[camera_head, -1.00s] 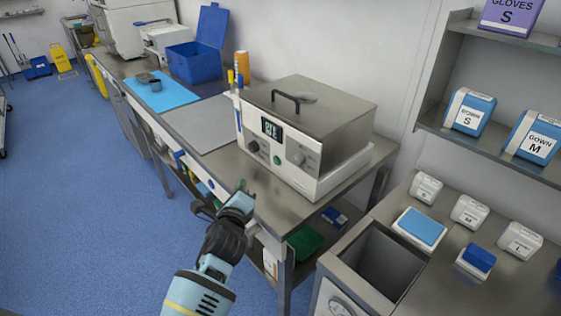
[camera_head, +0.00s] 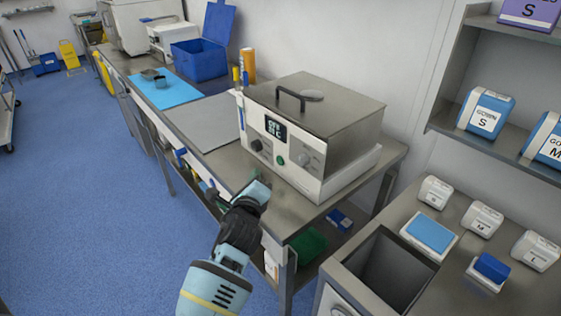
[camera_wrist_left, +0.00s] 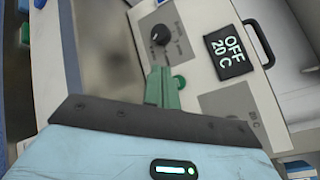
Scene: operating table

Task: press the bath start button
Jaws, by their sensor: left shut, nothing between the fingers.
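The bath (camera_head: 315,125) is a white-fronted box with a steel lid on the steel bench. Its front display (camera_head: 275,129) reads OFF 20 C, also in the left wrist view (camera_wrist_left: 231,50). A round green button (camera_head: 281,161) sits below the display, between a black knob (camera_head: 256,145) and a grey knob (camera_head: 306,161). My left gripper (camera_head: 256,174) is shut and empty, in front of the panel's lower part. In the wrist view its green fingers (camera_wrist_left: 161,88) point at the panel; a small green rounded part beside them may be the button. I cannot tell contact there.
The bench edge (camera_head: 225,188) runs below my left gripper. A grey mat (camera_head: 208,122) and a blue open box (camera_head: 200,55) lie farther back. A side counter with a bin opening (camera_head: 392,272) and several small packs stands at right.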

